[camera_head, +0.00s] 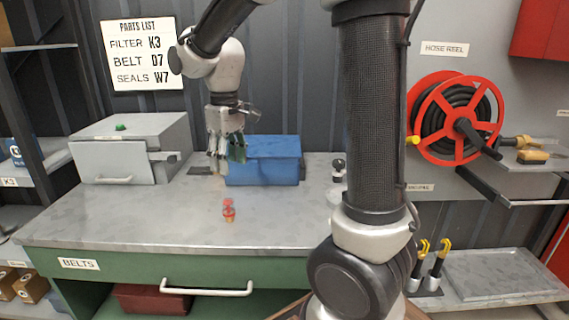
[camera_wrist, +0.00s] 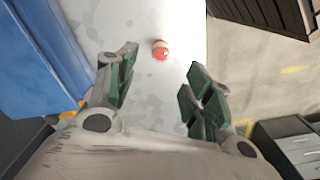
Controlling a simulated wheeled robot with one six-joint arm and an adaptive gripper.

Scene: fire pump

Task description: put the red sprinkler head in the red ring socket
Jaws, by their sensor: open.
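The red sprinkler head (camera_head: 229,211) is a small red and orange piece on the grey workbench, left of my arm. It also shows in the wrist view (camera_wrist: 160,50), seen end-on as a small red round shape just past the fingers. My gripper (camera_head: 225,158) is open and empty, above the back of the bench by the blue box. In the wrist view its green-padded fingers (camera_wrist: 162,90) are spread wide, apart from the head. I cannot make out a red ring socket in either view.
A blue box (camera_head: 263,162) stands at the back of the workbench (camera_head: 140,220). A grey cabinet (camera_head: 130,147) stands at the back left. A black-topped piece (camera_head: 338,168) stands right of the blue box, close to my arm in the picture. The bench's left front is clear.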

